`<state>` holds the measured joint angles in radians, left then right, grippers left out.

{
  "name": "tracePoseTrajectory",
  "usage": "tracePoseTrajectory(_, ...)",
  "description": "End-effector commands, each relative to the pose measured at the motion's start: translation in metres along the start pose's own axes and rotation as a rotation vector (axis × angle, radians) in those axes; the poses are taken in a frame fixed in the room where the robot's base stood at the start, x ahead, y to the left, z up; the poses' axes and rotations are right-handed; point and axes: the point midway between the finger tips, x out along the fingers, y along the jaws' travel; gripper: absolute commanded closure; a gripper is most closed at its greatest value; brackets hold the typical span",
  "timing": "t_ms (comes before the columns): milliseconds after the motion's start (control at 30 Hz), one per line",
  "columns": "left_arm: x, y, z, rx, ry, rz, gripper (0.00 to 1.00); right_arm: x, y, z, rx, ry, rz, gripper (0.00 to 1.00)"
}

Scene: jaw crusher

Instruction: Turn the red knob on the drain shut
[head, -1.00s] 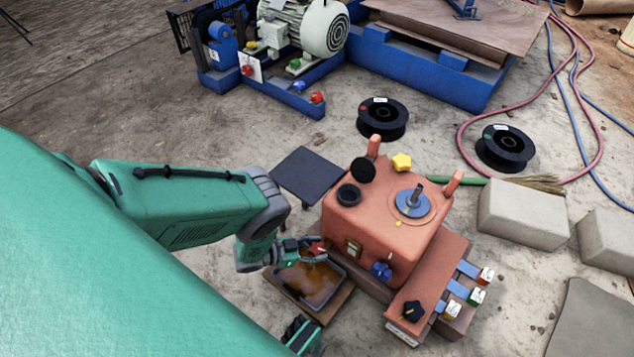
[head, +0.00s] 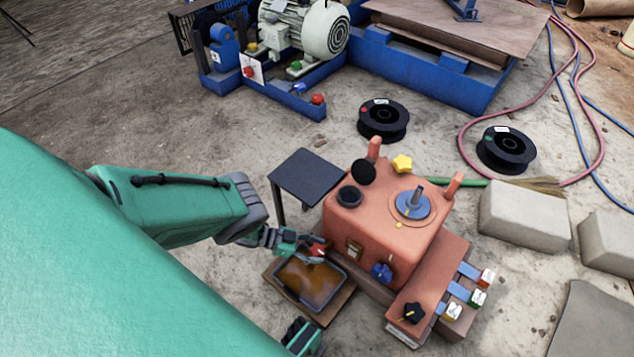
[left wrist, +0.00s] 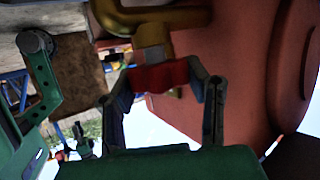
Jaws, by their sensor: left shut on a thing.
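The red knob (head: 317,250) sits on the drain at the left side of the orange machine housing (head: 375,225). My left gripper (head: 310,252) is shut on the knob, coming in from the left above the tray. In the left wrist view the knob (left wrist: 160,76) lies between the two fingers of the left gripper (left wrist: 165,92), with a brass drain pipe (left wrist: 155,20) behind it. My right gripper (head: 303,338) shows only in part at the bottom edge of the head view; its jaws cannot be made out.
A tray of brown liquid (head: 340,284) stands on a board below the drain. A small dark table (head: 306,176) stands behind my left gripper. Black reels (head: 383,120) and pale blocks (head: 524,215) lie on the floor beyond.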

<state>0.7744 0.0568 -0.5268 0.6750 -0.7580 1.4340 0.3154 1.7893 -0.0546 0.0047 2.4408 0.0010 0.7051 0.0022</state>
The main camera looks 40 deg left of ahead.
Motion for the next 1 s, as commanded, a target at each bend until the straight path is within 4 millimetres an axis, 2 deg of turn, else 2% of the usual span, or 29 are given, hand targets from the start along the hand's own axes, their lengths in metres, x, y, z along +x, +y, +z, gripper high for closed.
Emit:
tracePoseTrajectory(167,-0.003,0.001,0.004,-0.002,-0.009,-0.001,0.87,0.000,0.000,0.000,0.000,0.000,0.000,0.60)
tracePoseTrajectory(200,-0.003,0.001,0.004,-0.002,-0.009,-0.001,0.51,0.000,0.000,0.000,0.000,0.000,0.000,0.60)
tracePoseTrajectory(233,-0.002,0.001,0.004,-0.002,-0.009,-0.001,0.41,0.000,0.000,0.000,0.000,0.000,0.000,0.60)
tracePoseTrajectory(267,-0.002,0.001,0.003,-0.002,-0.008,-0.001,0.37,0.000,0.000,0.000,0.000,0.000,0.000,0.60)
tracePoseTrajectory(533,-0.001,0.000,0.001,0.000,-0.003,-0.002,0.37,0.000,0.000,0.000,0.000,0.000,0.000,0.60)
tracePoseTrajectory(667,-0.008,-0.001,0.001,0.000,-0.004,-0.003,0.37,-0.001,0.000,0.001,0.000,0.002,0.000,0.60)
tracePoseTrajectory(767,-0.022,-0.002,0.001,-0.002,-0.005,-0.005,0.37,-0.001,0.000,0.001,0.000,0.002,0.000,0.60)
tracePoseTrajectory(1000,-0.074,-0.001,0.002,-0.003,-0.006,-0.005,0.37,-0.001,0.000,0.001,0.000,0.002,0.000,0.60)
